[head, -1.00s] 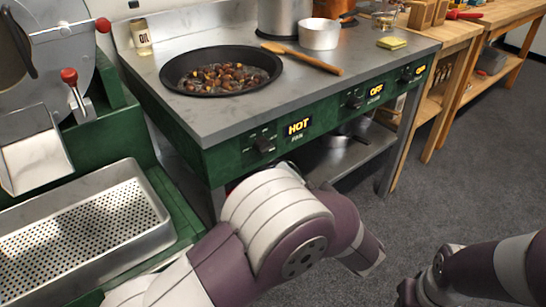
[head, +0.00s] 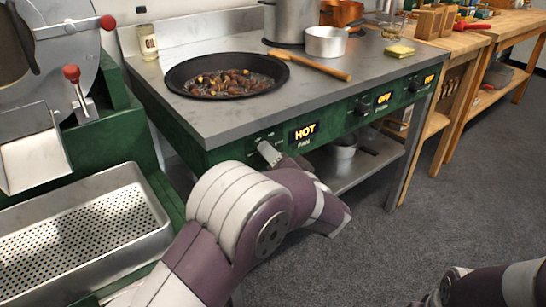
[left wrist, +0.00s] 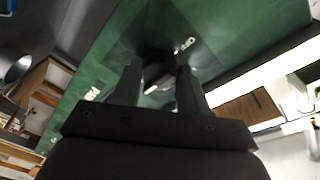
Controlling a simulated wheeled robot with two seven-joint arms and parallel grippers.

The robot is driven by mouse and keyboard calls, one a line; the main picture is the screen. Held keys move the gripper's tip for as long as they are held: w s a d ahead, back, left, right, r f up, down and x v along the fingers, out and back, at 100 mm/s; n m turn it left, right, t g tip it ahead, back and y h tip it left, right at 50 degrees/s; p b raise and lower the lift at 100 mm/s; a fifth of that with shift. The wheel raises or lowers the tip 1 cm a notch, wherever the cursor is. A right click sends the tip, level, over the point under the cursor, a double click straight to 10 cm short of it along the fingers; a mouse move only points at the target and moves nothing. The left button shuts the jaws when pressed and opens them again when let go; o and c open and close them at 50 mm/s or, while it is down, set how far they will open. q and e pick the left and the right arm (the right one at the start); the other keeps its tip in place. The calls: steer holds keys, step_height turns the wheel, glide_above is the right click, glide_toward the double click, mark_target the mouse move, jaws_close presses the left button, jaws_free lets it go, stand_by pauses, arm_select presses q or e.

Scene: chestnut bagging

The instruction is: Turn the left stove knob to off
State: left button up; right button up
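The left stove knob is on the green front panel, left of the lit sign reading HOT (head: 303,131) above the word PAN. In the head view my left gripper (head: 268,153) is at this knob and hides it. In the left wrist view the two fingers of my left gripper (left wrist: 160,84) are apart, pointing at the green panel (left wrist: 110,60). A dark shape, seemingly the knob (left wrist: 157,72), lies between the fingertips; I cannot tell whether they touch it. My right arm shows at the lower right, its gripper out of view.
A black pan of chestnuts (head: 227,75) sits on the steel stove top (head: 230,112). A wooden spoon (head: 305,62), a small pot (head: 325,42) and a yellow sponge (head: 399,51) are there too. Two more knobs sit farther right, beside lit signs. A perforated tray (head: 85,220) stands at left.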

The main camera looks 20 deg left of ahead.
stand_by(0.3)
arm_select(q)
steer(key=shift+w+d+f+m+g+y+b, duration=0.1)
steer(key=shift+m+g+y+b, duration=0.45)
steer(key=shift+m+b, duration=3.6)
steer(key=shift+w+d+r+m+g+y+b, duration=0.25)
steer(key=shift+m+g+b, duration=0.75)
steer(key=shift+m, duration=5.9)
steer(key=shift+a+f+m+g+y+b, duration=0.1)
steer(key=shift+f+m+g+y+b, duration=0.3)
steer(key=shift+m+b, duration=3.9)
steer(key=shift+r+m+p, duration=0.2)
steer(key=shift+m+p, duration=0.95)
steer(key=shift+p, duration=0.05)
